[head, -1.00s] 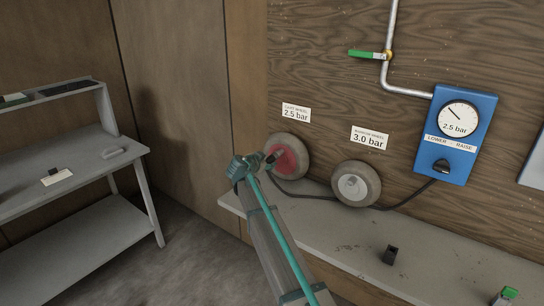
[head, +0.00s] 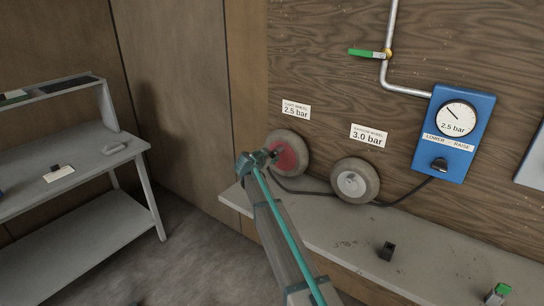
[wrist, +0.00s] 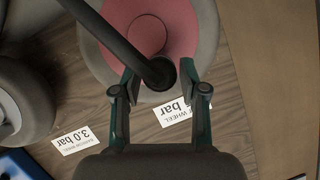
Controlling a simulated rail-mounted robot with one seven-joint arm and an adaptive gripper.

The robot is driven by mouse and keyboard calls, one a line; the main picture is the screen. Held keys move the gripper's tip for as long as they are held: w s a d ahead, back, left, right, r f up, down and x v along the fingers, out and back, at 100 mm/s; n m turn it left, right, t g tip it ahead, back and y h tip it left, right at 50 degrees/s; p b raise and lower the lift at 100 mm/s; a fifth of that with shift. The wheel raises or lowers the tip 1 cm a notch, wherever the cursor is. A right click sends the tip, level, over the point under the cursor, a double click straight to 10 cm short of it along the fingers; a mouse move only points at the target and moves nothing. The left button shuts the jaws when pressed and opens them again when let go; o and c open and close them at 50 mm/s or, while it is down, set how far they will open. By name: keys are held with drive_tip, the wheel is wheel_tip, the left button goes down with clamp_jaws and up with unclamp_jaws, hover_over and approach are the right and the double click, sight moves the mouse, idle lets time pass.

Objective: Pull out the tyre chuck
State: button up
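The dark tyre chuck (wrist: 162,73) sits in front of the wheel with the red hub (wrist: 152,32), its black hose (wrist: 115,38) running up and left in the wrist view. In the head view that wheel (head: 290,150) stands against the wooden wall. My gripper (wrist: 160,72) has one finger on each side of the chuck. Narrow gaps seem to show between the fingers and the chuck, so it looks open around it. In the head view my gripper (head: 268,157) is close to the red hub and mostly hides the chuck.
A grey-hubbed wheel (head: 356,181) stands to the right on the shelf (head: 320,220). A blue gauge box (head: 456,135) reading 2.5 bar is on the wall, with a green-handled valve (head: 367,53) above. A grey bench (head: 70,170) is at left.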

clamp_jaws()
drive_tip(key=shift+s+a+b, duration=0.4)
drive_tip(key=shift+s+b, duration=0.15)
drive_tip(key=shift+b, duration=0.6)
idle(0.7)
drive_tip(key=s+a+b, duration=0.4)
drive_tip(key=s+b, duration=0.1)
drive_tip(key=shift+s+f, duration=0.2)
drive_tip(key=shift+f, duration=0.1)
idle(0.9)
